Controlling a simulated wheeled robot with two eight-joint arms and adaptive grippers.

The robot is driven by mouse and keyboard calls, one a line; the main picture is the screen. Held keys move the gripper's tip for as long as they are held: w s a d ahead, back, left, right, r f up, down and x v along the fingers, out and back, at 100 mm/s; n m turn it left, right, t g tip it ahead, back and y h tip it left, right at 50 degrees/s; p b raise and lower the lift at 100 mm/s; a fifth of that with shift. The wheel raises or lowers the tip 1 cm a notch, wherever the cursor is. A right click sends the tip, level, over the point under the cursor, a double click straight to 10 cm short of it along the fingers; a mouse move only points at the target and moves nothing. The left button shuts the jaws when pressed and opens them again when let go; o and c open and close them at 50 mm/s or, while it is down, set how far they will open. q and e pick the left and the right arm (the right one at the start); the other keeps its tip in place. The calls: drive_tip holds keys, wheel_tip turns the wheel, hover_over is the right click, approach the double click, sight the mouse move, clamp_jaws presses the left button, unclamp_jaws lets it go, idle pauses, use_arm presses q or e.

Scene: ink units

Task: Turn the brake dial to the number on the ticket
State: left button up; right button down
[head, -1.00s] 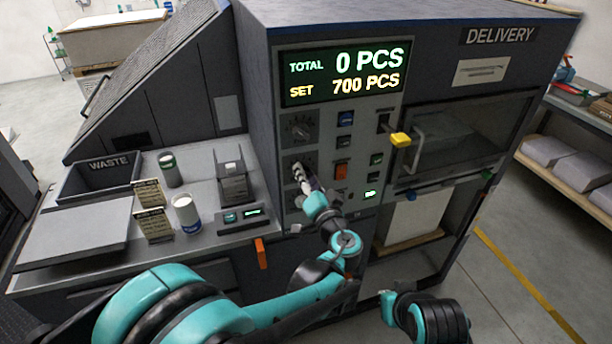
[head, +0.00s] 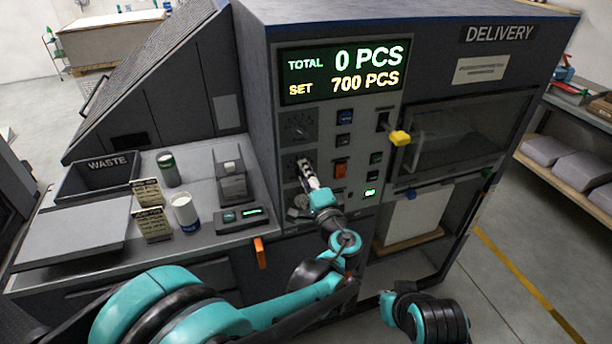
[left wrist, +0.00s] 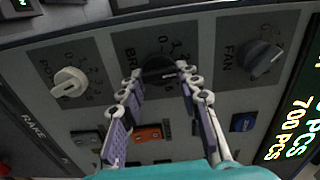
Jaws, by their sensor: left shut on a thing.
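The brake dial (left wrist: 160,68) is a black knob on the grey control panel, in the middle of a row of three in the left wrist view. My left gripper (left wrist: 161,75) is shut on it, one finger on each side. In the head view, my left gripper (head: 305,161) covers most of the dial, and the exact number it points to cannot be read. Two small printed cards, an upper one (head: 147,191) and a lower one (head: 153,223), stand on the left worktop. Their text is too small to read, and I cannot tell which is the ticket.
The fan dial (left wrist: 262,58) and the white-knobbed powder dial (left wrist: 70,82) flank the brake dial. The display (head: 342,72) reads total 0, set 700 pieces. A white cup (head: 186,213) stands on the worktop.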

use_arm(q)
drive_tip(key=shift+a+m, duration=0.1)
drive_tip(key=shift+m, duration=1.6)
drive_tip(key=o, duration=1.2)
drive_tip(key=shift+w, duration=0.1)
drive_tip(key=shift+c, duration=0.2)
drive_tip(key=v, duration=0.7)
drive_tip(key=shift+s, duration=0.25)
